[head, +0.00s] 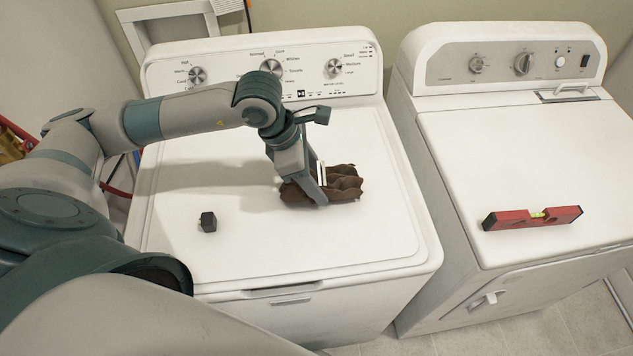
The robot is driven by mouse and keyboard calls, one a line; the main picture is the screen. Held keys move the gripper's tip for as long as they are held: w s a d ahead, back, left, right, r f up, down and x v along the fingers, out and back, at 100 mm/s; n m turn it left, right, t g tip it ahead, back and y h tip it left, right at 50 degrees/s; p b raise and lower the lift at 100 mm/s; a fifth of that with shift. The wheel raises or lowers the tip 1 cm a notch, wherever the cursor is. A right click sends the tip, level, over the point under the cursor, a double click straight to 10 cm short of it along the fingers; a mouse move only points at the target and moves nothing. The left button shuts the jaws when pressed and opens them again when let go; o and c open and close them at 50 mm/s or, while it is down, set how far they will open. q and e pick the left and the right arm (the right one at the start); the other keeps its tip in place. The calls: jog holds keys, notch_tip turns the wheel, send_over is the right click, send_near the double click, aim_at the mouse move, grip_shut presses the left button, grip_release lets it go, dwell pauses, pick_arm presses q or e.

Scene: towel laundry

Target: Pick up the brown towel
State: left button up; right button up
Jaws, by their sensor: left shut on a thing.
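The brown towel (345,185) lies crumpled on the white lid of the left washing machine (270,240), right of the lid's middle. My left gripper (318,188) reaches down onto it from above and is shut on part of its folds. The towel still appears to rest on the lid. The fingers hide part of the towel. My right gripper is not in view.
A small dark cube (208,222) sits on the lid at the left. A second white machine (520,150) stands to the right across a narrow gap, with a red spirit level (532,217) on top. The lid's front is clear.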

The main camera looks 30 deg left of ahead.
aim_at(323, 175)
pick_arm(q)
jog(key=r, duration=0.1)
jog(key=d+r+b, duration=0.1)
jog(key=r, duration=0.1)
jog(key=shift+w+b, duration=0.1)
jog(key=shift+b, duration=0.2)
jog(key=w+d+r+b, duration=0.1)
jog(key=d+r+b, duration=0.2)
jog(key=d+r, duration=0.3)
jog(key=shift+d+r+b, duration=0.3)
jog(key=shift+d+r, duration=0.1)
jog(key=shift+d, duration=1.9)
